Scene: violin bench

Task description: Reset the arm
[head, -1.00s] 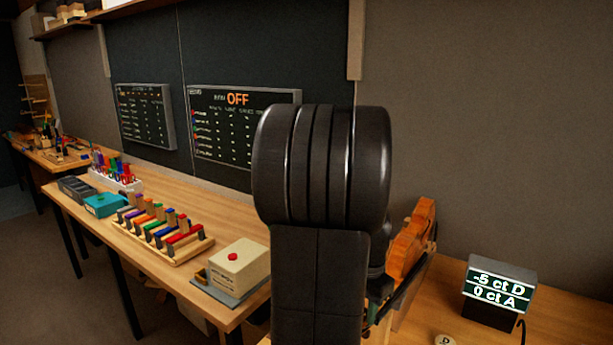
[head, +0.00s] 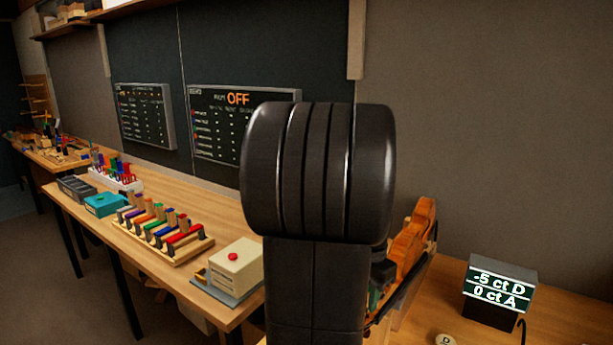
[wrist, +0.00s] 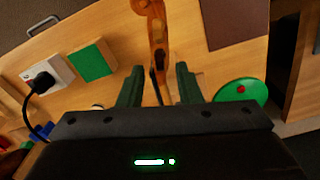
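My gripper (wrist: 159,88) shows in the wrist view with its two dark green fingers apart. The violin (wrist: 158,40) lies in the picture beyond and between the fingers, with its narrow part running down between them. I see no contact between the fingers and the violin. In the head view my dark arm fills the middle and hides my gripper. The orange-brown violin body (head: 415,240) shows just right of my arm, partly covered by it.
A tuner display (head: 498,293) reading "-5 ct D, 0 ct A" stands at right. A rack of coloured pieces (head: 163,232), a cream box with a red button (head: 236,266) and a teal box (head: 105,204) stand on the left bench. A green disc (wrist: 240,93) lies right of the fingers.

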